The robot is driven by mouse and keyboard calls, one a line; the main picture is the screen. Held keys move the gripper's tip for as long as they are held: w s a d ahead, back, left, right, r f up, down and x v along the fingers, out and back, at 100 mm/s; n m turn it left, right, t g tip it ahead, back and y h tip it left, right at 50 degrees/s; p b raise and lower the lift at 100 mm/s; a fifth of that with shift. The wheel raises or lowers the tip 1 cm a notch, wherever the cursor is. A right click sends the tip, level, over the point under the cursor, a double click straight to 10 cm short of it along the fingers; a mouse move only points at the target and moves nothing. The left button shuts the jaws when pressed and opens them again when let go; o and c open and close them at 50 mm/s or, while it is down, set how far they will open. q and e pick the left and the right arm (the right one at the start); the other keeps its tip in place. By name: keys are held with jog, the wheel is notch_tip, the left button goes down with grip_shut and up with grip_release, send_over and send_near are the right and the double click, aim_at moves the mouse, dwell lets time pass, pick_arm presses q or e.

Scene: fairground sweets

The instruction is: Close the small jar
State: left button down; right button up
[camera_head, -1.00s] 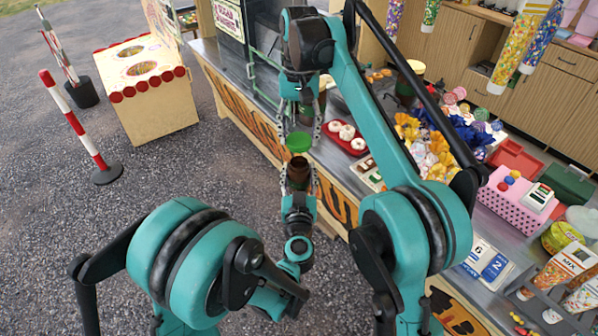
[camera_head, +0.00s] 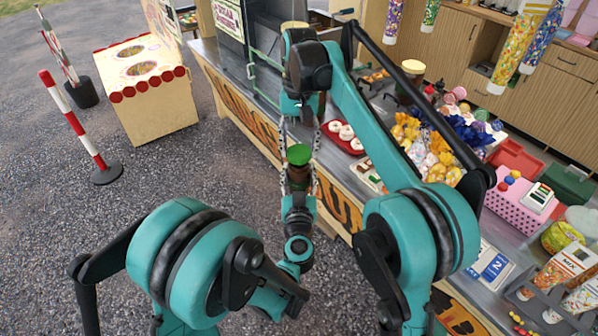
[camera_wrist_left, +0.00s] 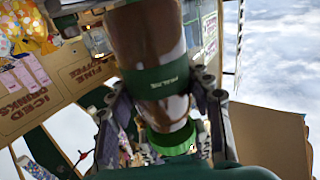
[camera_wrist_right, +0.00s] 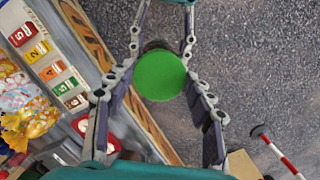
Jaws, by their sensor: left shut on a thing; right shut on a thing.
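The small brown jar (camera_head: 298,178) stands upright in my left gripper (camera_head: 299,188), which is shut on it from below. The green lid (camera_head: 298,154) is right over the jar's mouth, in line with it. I cannot tell if it is fully seated. My right gripper (camera_head: 299,146) points down from above, shut on the lid. In the right wrist view the round lid (camera_wrist_right: 160,75) lies between its fingers and hides most of the jar. In the left wrist view a brown body with a dark green band (camera_wrist_left: 160,80) shows between the fingers.
The stall counter behind holds a red tray of white-topped sweets (camera_head: 345,137), a heap of wrapped sweets (camera_head: 430,160) and a pink basket (camera_head: 517,200). A striped post (camera_head: 75,125) and a cream game box (camera_head: 150,100) stand at the left. Gravel below is clear.

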aim_at(299, 177)
dwell(0.6)
jog(key=shift+f, duration=0.85)
jog(key=shift+f, duration=0.55)
jog(key=m+y, duration=0.1)
jog(key=m, duration=0.6)
jog(key=shift+s+d, duration=0.1)
jog(key=m+t, duration=0.1)
jog(key=m, duration=0.6)
jog(key=shift+m, duration=0.3)
jog(key=m+t, duration=0.1)
jog(key=m, duration=1)
jog(key=shift+m, duration=0.3)
jog(key=m, duration=0.4)
jog(key=shift+t, duration=0.4)
